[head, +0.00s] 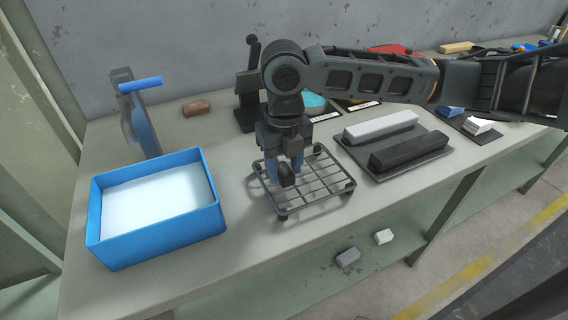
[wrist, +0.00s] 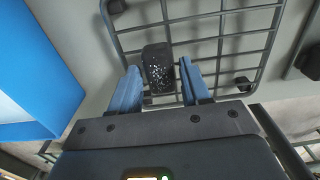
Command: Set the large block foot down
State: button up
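A black block with a speckled face, which I take for the large block foot (wrist: 158,70), is at the wire rack, between my gripper's blue fingertips. It also shows in the head view (head: 286,176). My gripper (head: 285,172) points down over the rack. In the wrist view the fingers (wrist: 159,78) stand on both sides of the block, with a narrow gap at its right side. The wire rack (head: 325,179) is dark, with short black corner feet. Whether the block rests on the bars or sits just above them is hard to tell.
A blue tub (head: 160,238) with pale contents stands left of the rack. A grey bar (head: 380,124) and a black bar (head: 410,150) lie on dark plates to the right. A brown block (head: 196,108) lies behind. Two small blocks lie below the bench top.

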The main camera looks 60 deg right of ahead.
jog(key=shift+o, duration=0.9)
